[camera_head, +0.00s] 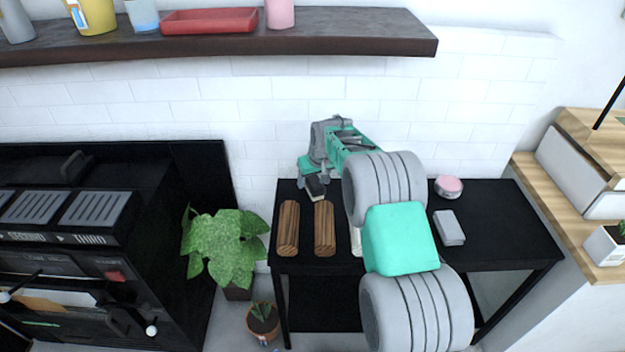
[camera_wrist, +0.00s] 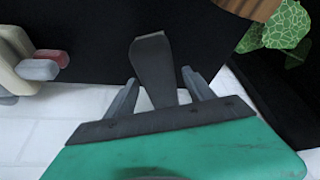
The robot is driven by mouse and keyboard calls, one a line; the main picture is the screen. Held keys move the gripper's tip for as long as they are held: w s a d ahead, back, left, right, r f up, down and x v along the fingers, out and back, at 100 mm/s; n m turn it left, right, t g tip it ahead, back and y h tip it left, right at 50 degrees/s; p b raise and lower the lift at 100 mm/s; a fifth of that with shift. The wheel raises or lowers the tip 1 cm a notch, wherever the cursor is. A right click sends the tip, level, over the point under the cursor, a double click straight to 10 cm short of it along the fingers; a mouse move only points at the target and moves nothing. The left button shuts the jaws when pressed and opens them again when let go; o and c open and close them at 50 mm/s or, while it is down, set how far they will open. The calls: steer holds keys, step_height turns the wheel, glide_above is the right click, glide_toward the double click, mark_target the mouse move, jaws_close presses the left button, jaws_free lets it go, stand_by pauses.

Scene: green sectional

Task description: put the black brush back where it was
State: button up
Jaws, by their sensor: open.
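The black brush (camera_head: 316,187), dark with a pale lower edge, is at the back left of the black table (camera_head: 510,225), just below my gripper (camera_head: 319,172). In the wrist view a dark tapered piece, which looks like the brush (camera_wrist: 153,65), stands between the two fingers of my gripper (camera_wrist: 160,90). The fingers are open, with a visible gap on each side of it. My arm hides the middle of the table. I cannot tell whether the brush rests fully on the tabletop.
Two wooden blocks (camera_head: 288,228) (camera_head: 325,228) lie in front of the brush. A pink round item (camera_head: 449,186) and a grey block (camera_head: 449,228) are on the right. A leafy plant (camera_head: 222,245) stands left of the table. A dark shelf (camera_head: 330,35) hangs above.

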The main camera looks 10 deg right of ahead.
steer(key=v, duration=1.1)
steer(key=shift+r, duration=0.1)
steer(key=s+a+r+m+g, duration=0.1)
steer(key=s+r, duration=0.1)
steer(key=s, duration=0.9)
steer(key=s+r, duration=0.2)
steer(key=s, duration=0.8)
steer(key=s+f, duration=0.2)
steer(key=s, duration=0.6)
steer(key=s+f+g, duration=0.1)
steer(key=s+f, duration=0.2)
steer(key=s, duration=0.5)
steer(key=shift+a+m+h, duration=0.15)
steer(key=shift+m+h, duration=0.25)
